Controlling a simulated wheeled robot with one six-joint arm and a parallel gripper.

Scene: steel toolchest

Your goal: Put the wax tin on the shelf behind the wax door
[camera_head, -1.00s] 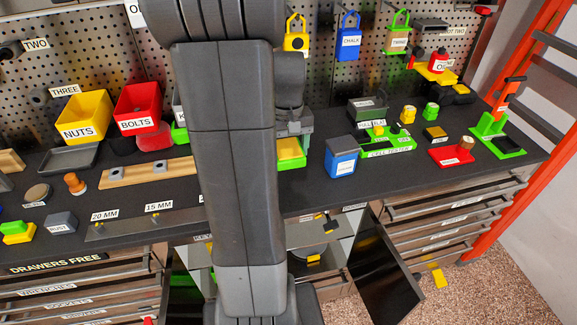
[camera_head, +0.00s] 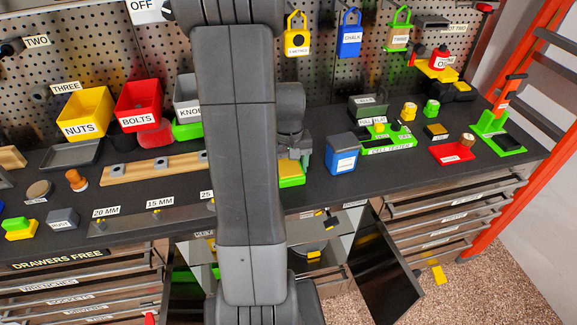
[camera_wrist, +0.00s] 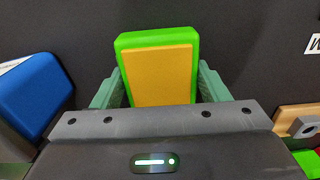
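A green block with a yellow face, apparently the wax tin (camera_wrist: 158,75), sits between my gripper's greenish fingers (camera_wrist: 158,88) in the wrist view. The fingers lie against both its sides. In the head view the same tin (camera_head: 292,172) shows beside my arm, over the front part of the bench; no name on it is readable. Below the bench, a black cabinet door (camera_head: 383,268) stands swung open at the right of an open compartment (camera_head: 338,247). My arm hides much of the compartment. I cannot read which door is the wax door.
A blue tin (camera_head: 341,155) and a green cell tester (camera_head: 388,140) stand on the bench right of my gripper. A wooden rail (camera_head: 150,171) and red and yellow bins (camera_head: 83,112) are at the left. Another dark door panel (camera_head: 183,295) shows below, left of my arm.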

